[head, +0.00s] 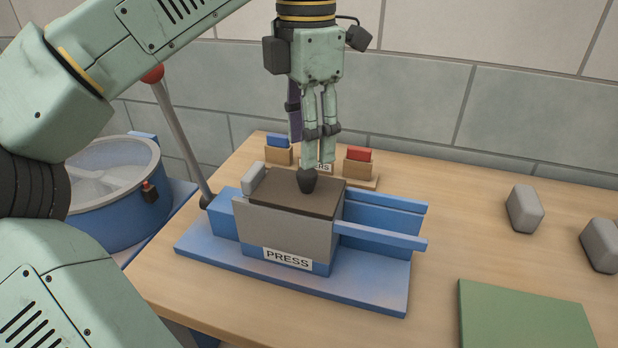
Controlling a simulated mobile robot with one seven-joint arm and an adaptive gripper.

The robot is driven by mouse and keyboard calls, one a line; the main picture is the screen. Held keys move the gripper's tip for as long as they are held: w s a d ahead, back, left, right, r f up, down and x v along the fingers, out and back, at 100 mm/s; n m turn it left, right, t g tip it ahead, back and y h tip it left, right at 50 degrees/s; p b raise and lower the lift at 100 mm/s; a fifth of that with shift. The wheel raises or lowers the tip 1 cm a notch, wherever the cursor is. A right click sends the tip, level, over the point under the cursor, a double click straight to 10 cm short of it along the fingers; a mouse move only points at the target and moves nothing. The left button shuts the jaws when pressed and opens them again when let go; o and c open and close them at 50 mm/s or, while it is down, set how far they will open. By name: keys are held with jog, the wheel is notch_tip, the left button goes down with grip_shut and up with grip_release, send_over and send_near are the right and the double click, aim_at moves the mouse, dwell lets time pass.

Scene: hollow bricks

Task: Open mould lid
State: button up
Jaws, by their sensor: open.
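The blue press (390,288) stands on the table with a grey mould box (285,233) on it. The mould lid (272,192) is a flat brown plate lying level on top of the box. A dark knob (308,183) stands up from the lid. My gripper (319,166) points straight down just above or behind the knob. Its jaws are open and look narrow from this side. The fingertips overlap the top of the knob in the picture, so I cannot tell whether they touch it. Nothing is seen held.
A lever (178,130) with a red ball rises at the press's left. Small holders with a blue block (278,141) and a red block (359,154) stand behind. A blue drum (125,218) is at left. Grey bricks (524,209) and a green mat (520,315) lie right.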

aim_at(307, 171)
jog(key=shift+f, duration=3.15)
grip_shut()
